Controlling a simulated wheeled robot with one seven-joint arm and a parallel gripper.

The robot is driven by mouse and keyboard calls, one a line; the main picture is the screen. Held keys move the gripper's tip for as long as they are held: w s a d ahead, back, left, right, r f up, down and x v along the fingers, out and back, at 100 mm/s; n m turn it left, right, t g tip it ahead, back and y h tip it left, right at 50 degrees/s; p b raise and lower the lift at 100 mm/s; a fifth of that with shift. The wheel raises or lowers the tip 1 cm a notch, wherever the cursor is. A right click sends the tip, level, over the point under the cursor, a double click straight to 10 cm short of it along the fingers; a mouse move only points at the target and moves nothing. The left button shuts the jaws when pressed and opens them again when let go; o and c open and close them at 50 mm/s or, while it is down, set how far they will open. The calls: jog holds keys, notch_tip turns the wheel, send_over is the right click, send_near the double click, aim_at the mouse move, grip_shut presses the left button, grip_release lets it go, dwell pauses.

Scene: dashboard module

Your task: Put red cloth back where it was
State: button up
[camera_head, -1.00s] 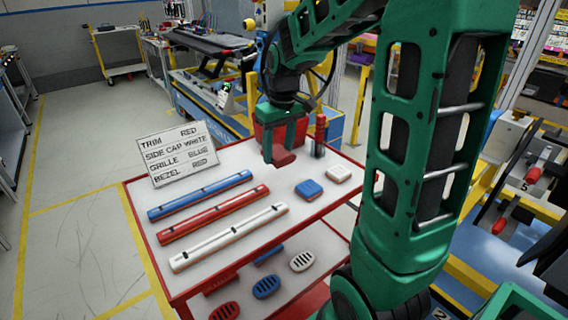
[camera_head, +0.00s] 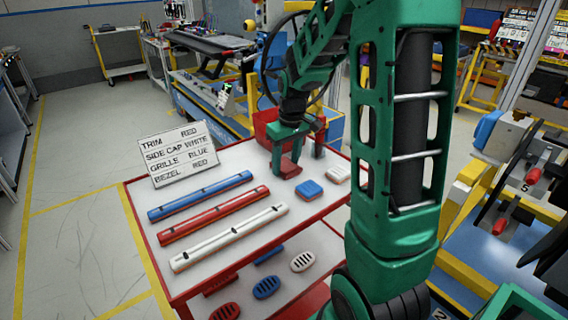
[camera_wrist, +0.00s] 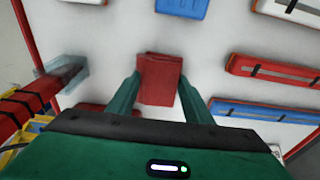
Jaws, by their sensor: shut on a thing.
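The red cloth (camera_head: 290,168) looks like a small folded dark red pad. My gripper (camera_head: 286,172) is shut on it and points down at the far part of the table top. In the wrist view the cloth (camera_wrist: 160,80) sits between the two green fingers, with its folded edge showing. It is at or just above the white surface; I cannot tell whether it touches.
A blue cap (camera_head: 310,188) and a white cap (camera_head: 338,174) lie close by. Blue, red and white trim bars (camera_head: 215,216) lie nearer. A red bin (camera_head: 266,122) is behind my gripper. A red-topped holder (camera_head: 319,140) stands right. A sign (camera_head: 178,154) stands left.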

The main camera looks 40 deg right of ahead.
aim_at(289, 167)
jog(key=o, duration=1)
jog(key=shift+f, duration=0.1)
notch_tip(289, 167, up, 12)
jog(key=s, duration=0.2)
jog(key=s+a+f+m, duration=0.1)
jog(key=s+f+m, duration=0.1)
jog(key=s, duration=0.6)
jog(key=s+a+f+m+g, duration=0.1)
jog(key=s+f+m, duration=0.1)
jog(key=s, duration=0.7)
jog(key=s+a+f+m, duration=0.1)
jog(key=s+f+m, duration=0.1)
jog(key=s, duration=0.7)
jog(key=shift+m, duration=0.4)
jog(key=shift+d, duration=0.1)
